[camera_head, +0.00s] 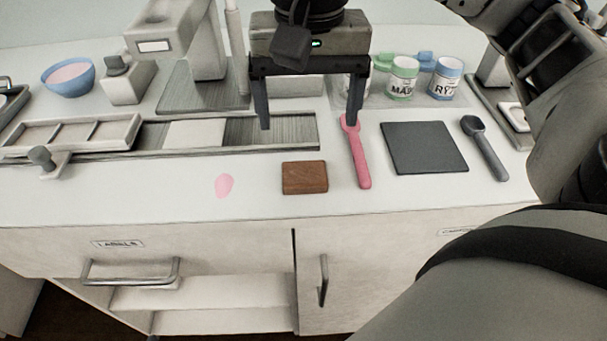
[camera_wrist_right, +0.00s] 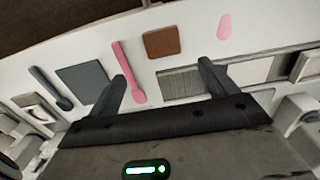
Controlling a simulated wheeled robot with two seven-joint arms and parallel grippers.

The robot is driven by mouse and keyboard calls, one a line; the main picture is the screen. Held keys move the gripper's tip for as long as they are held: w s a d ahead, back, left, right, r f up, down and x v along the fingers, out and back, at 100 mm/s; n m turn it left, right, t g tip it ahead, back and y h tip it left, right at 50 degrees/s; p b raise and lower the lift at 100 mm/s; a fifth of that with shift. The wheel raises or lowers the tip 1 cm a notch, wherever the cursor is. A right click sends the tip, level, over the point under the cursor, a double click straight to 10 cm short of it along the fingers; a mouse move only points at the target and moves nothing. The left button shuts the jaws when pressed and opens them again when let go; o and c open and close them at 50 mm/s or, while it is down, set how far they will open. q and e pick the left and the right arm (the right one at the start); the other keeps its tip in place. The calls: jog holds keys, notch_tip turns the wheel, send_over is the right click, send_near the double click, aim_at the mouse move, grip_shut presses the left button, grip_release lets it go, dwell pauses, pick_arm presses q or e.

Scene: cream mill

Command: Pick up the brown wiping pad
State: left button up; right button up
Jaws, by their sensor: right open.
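The brown wiping pad (camera_head: 305,178) lies flat on the white counter near its front edge, between a pink spill and a pink spatula. My right gripper (camera_head: 308,122) is open and empty, held above the counter behind the pad, its fingers spread wide. In the right wrist view the pad (camera_wrist_right: 162,42) lies beyond the open fingertips (camera_wrist_right: 162,70), roughly between them and apart from both. My left gripper is not in view.
A pink spatula (camera_head: 355,152) lies right of the pad, with a dark square mat (camera_head: 424,147) and a dark spoon (camera_head: 484,146) further right. A pink spill (camera_head: 224,186) is on the left. Labelled jars (camera_head: 402,78) and a blue bowl (camera_head: 68,78) stand behind.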

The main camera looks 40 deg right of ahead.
send_over(305, 172)
jog(key=f, duration=0.4)
jog(key=shift+w+d+f, duration=0.1)
jog(key=shift+d+f, duration=0.1)
jog(key=shift+d, duration=0.05)
jog(key=shift+a+f, duration=0.15)
jog(key=shift+f, duration=1.2)
jog(key=shift+a+f, duration=0.1)
jog(key=shift+f, duration=1.2)
jog(key=c, duration=1.1)
